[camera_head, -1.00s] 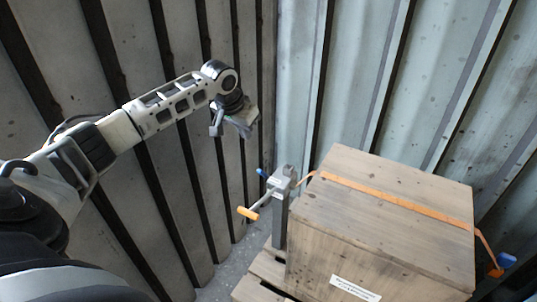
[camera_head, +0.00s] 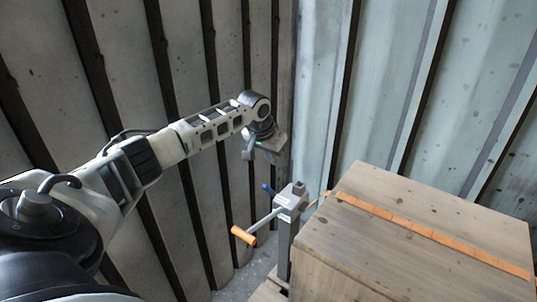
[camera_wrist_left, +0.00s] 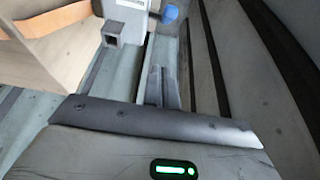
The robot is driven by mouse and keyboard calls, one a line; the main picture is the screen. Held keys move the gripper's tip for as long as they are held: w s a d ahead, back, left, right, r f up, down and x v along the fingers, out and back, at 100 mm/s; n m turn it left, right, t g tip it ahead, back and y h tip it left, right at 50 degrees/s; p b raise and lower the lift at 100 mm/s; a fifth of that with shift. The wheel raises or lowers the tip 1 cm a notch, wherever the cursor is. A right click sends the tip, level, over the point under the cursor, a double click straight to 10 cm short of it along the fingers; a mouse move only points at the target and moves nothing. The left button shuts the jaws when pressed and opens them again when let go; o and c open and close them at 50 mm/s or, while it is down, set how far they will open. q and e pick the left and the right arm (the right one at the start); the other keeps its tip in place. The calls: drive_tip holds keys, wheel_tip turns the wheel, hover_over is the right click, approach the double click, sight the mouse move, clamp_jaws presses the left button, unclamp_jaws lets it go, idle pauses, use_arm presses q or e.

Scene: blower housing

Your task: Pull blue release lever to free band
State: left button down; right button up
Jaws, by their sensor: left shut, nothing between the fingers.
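A small blue lever (camera_head: 268,188) sticks up at the left of a grey ratchet head (camera_head: 291,195) on a post beside the wooden crate. A crank with an orange handle (camera_head: 243,236) reaches out to the lower left. An orange band (camera_head: 420,228) runs from the ratchet over the crate top. My left gripper (camera_head: 250,154) is shut and empty, above and apart from the lever. In the left wrist view its fingers (camera_wrist_left: 161,88) point toward the ratchet head (camera_wrist_left: 125,18), with the blue lever end (camera_wrist_left: 169,13) near the top edge. My right gripper is not in view.
The wooden crate (camera_head: 370,262) fills the lower right and stands on a pallet (camera_head: 267,291). Ribbed metal walls (camera_head: 410,80) close in behind and at the left. A strip of floor (camera_head: 238,290) is free left of the post.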

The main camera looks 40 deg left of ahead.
use_arm(q)
drive_tip(key=b, duration=0.1)
hover_over(273, 192)
drive_tip(key=w+a, duration=0.1)
wheel_tip(273, 192, down, 4)
drive_tip(key=shift+w+a+f, duration=0.1)
drive_tip(key=shift+w, duration=0.05)
drive_tip(key=shift+s+f, duration=0.45)
drive_tip(key=shift+s, duration=0.4)
drive_tip(key=shift+s+d+f+b, duration=0.3)
drive_tip(key=shift+s+f, duration=0.1)
drive_tip(key=shift+s, duration=0.2)
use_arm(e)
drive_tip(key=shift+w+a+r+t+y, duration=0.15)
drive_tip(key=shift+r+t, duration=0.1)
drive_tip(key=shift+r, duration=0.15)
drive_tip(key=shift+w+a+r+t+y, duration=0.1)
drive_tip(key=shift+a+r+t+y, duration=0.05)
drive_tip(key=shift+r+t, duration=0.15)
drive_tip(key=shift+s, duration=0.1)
